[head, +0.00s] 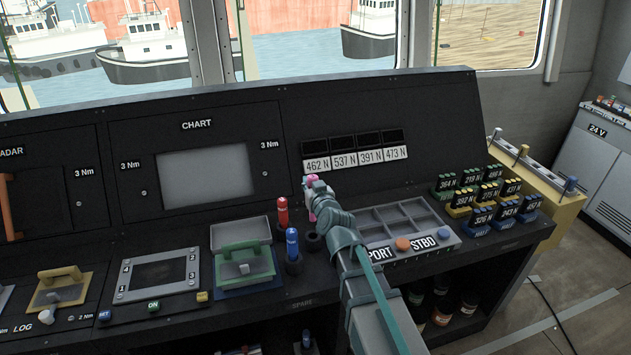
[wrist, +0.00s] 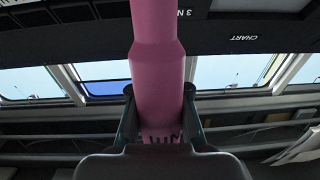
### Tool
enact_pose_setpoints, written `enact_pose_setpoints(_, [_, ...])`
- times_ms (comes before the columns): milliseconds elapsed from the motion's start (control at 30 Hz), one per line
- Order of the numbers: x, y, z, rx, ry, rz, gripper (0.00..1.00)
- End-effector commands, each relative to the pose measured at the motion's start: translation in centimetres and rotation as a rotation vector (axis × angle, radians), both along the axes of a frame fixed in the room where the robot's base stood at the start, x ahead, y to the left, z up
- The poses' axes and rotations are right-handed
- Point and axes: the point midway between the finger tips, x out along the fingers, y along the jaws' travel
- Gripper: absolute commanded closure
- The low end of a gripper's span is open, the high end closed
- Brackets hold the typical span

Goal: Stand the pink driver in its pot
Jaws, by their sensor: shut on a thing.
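The pink driver (head: 312,179) is upright or nearly so in the head view, mostly hidden behind my gripper (head: 318,190). In the wrist view the pink driver (wrist: 158,65) runs through the middle of the picture between the two fingers of my gripper (wrist: 160,105), which are shut on it. Dark lettering shows on the driver's lower part there. A black round pot (head: 313,241) stands on the console just below the driver. I cannot tell whether the driver's lower end is above the pot or inside it.
A red driver (head: 282,214) and a blue driver (head: 292,243) stand close to the left of the pot. A grey compartment tray (head: 452,239) with PORT and STBD labels lies to the right. A green-framed lever unit (head: 243,262) is further left.

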Motion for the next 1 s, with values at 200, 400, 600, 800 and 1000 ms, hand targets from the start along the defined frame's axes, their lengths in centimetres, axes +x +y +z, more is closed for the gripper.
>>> enact_pose_setpoints(200, [0.0, -0.1, 0.1, 0.001, -0.001, -0.002, 1.00])
enact_pose_setpoints(400, [0.0, -0.1, -0.5, 0.000, -0.001, -0.006, 1.00])
enact_pose_setpoints(600, [0.0, -0.1, -1.9, 0.001, -0.001, -0.006, 1.00])
enact_pose_setpoints(800, [0.0, -0.1, -3.8, 0.000, -0.001, -0.006, 1.00])
enact_pose_setpoints(1000, [0.0, -0.1, -5.5, 0.000, -0.001, -0.006, 1.00])
